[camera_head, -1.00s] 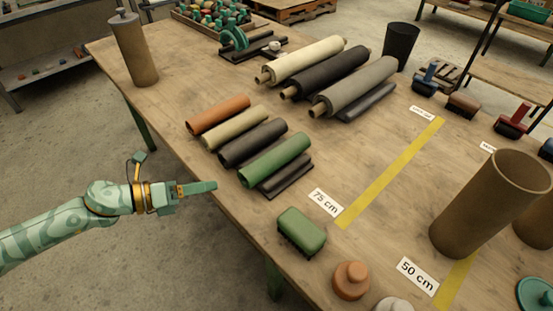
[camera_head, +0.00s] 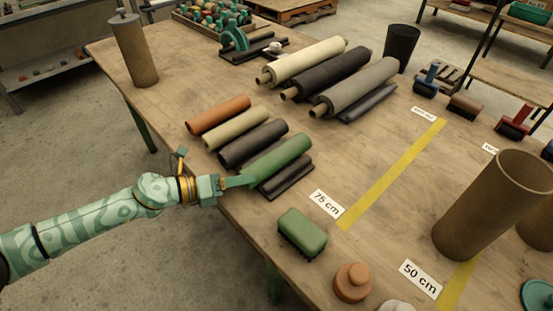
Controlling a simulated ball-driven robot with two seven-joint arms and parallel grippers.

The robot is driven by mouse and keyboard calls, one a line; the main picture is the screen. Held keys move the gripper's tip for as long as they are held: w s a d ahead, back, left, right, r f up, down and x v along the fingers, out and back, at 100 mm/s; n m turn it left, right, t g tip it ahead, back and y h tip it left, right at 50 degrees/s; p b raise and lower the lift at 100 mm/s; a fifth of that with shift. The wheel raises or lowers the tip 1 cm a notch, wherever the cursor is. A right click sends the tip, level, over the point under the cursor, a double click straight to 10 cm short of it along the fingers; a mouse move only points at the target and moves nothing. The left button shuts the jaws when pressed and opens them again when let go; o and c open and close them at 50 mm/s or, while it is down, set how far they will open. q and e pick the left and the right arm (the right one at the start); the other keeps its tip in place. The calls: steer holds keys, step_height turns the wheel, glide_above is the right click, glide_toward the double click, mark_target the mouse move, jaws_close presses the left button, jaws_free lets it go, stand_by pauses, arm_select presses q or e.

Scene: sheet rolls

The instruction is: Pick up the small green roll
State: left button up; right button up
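The small green roll (camera_head: 280,160) lies at the right end of a row of small rolls on the table, next to a dark grey roll (camera_head: 252,143). My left gripper (camera_head: 241,181) is at the near left end of the green roll, its fingers over the table edge. The fingertips meet the roll's end in the picture; I cannot tell whether they touch it. Only one finger outline shows, so the opening between the fingers is hidden. My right gripper is not in view.
A beige roll (camera_head: 236,128) and an orange roll (camera_head: 219,114) lie farther along the row. A dark rack bar (camera_head: 288,178) runs right of the green roll. A green block-shaped tool (camera_head: 302,232) and a brown knob (camera_head: 352,283) stand nearer.

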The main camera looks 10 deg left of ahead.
arm_select(q)
steer(key=c, duration=0.5)
steer(key=shift+r, duration=0.1)
